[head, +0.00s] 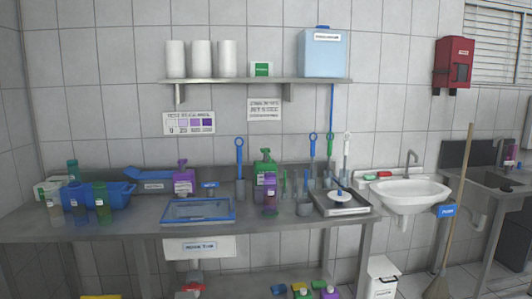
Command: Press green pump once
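The green pump (265,155) tops a green bottle (260,174) at the back of the steel table, right of its middle. A purple bottle (270,195) stands in front of it and hides part of its lower body. The pump head itself is in clear view. Neither of my grippers is in the head view.
The steel table (130,232) holds a purple pump bottle (184,178), a blue-rimmed tray (198,221), a blue bin (118,195), several upright brushes and a grey tray (372,204). A shelf (250,80) hangs above. A white sink (410,190) is at right.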

